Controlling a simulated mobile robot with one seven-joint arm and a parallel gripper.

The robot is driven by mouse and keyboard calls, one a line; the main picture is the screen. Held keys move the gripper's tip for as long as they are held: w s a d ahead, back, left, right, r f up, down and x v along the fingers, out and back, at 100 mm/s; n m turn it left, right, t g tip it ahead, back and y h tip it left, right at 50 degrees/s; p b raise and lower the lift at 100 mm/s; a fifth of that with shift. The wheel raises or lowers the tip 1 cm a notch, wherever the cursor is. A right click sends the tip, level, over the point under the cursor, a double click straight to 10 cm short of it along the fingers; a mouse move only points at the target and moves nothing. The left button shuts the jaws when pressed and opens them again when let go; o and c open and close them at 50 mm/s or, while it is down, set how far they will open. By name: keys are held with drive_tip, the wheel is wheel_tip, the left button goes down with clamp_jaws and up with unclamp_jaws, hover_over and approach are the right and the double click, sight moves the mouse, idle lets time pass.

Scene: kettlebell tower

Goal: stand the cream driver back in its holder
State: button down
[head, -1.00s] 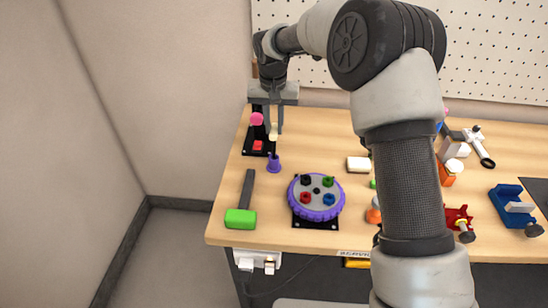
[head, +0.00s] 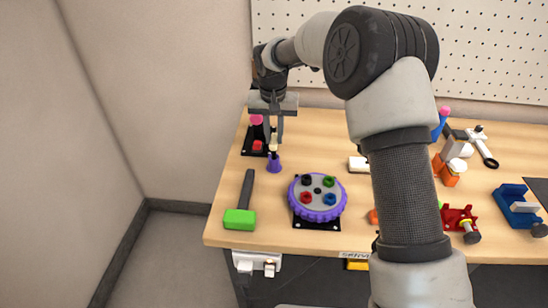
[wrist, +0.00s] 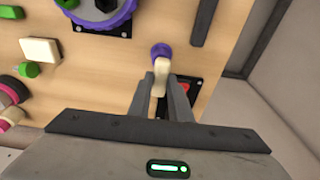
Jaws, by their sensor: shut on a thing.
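The cream driver (wrist: 160,76) is between the two fingers of my gripper (wrist: 166,100), which is shut on it. In the head view the cream driver (head: 274,149) shows below my gripper (head: 274,138), directly over the purple holder (head: 274,166). In the wrist view the driver's far end overlaps the near rim of the purple holder (wrist: 161,50). I cannot tell whether its tip is inside the holder or just above it. The holder stands upright on the table.
Behind the holder is a black base with a red block (head: 258,146) and a pink-topped piece (head: 256,120). A green-headed hammer (head: 239,219) lies front left. A purple turntable (head: 317,198) stands front right. Bare wood lies between them.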

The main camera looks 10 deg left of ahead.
drive_tip(key=shift+f, duration=0.25)
drive_tip(key=c, duration=1.4)
unclamp_jaws()
drive_tip(key=c, duration=0.3)
drive_tip(key=shift+r, duration=0.2)
drive_tip(key=r+p, duration=0.1)
drive_tip(key=r, duration=0.1)
drive_tip(key=r+p, duration=0.1)
drive_tip(key=r, duration=0.1)
drive_tip(key=s+r+p, duration=0.1)
drive_tip(key=r+p, duration=0.1)
drive_tip(key=shift+r, duration=0.3)
